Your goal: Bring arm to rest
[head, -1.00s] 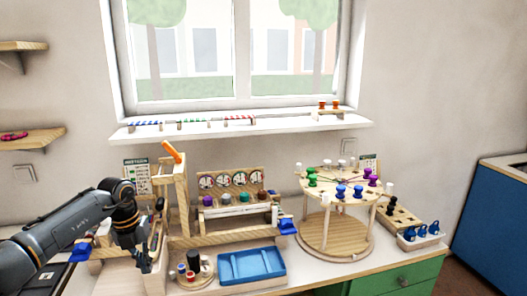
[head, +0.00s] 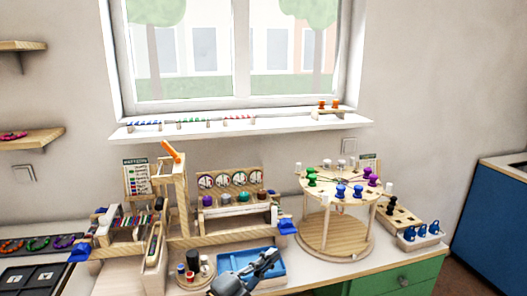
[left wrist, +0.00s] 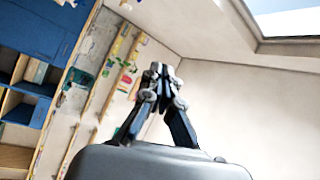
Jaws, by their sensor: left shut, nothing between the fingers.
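My left gripper (head: 268,261) is at the bottom middle of the head view, in front of the blue tray (head: 235,262) and hiding part of it. It is dark grey, shut and empty. In the left wrist view its fingers (left wrist: 160,72) meet at their tips with nothing between them, against the pale wall. I cannot tell how high it is above the tray. My right gripper is not in view.
A round two-tier wooden stand (head: 345,249) with coloured pegs is to the right. A wooden frame (head: 178,205) with an orange piece stands left of centre. A small round holder (head: 192,277) is beside the tray. A green drawer cabinet (head: 405,281) is below.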

